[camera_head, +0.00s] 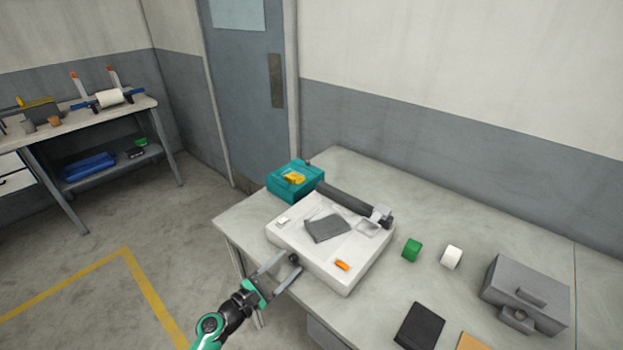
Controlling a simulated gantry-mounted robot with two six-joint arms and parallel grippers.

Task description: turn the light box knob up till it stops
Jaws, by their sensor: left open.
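The light box (316,262) is a white slab near the front left edge of the grey table. A small dark knob (293,258) shows at its front left side. My left gripper (292,263) reaches in from the lower left, open, with its two fingers at either side of the knob. I cannot tell whether the fingers touch it. My right gripper is not in view.

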